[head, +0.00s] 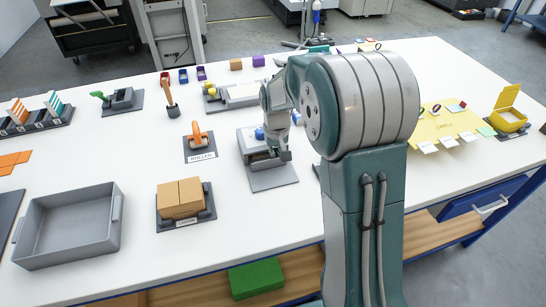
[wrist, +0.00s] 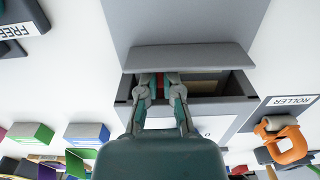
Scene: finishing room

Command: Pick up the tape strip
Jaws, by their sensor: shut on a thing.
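My gripper (head: 277,152) reaches down to a grey box with a blue knob (head: 260,133) on a grey mat. In the wrist view my gripper (wrist: 159,88) is shut on a narrow red piece (wrist: 160,91), apparently the tape strip, mostly hidden between the fingers. The fingertips are at the box's open compartment (wrist: 240,84), close to its grey front slab (wrist: 195,57). A pale surface shows inside the compartment. I cannot tell whether the red piece touches the box.
An orange roller (head: 197,136) stands left of the box. Brown boxes on a holder (head: 181,198) and a grey tray (head: 70,226) stand nearer the front left. A yellow sheet (head: 440,125) lies at the right. White tabletop is free between the stations.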

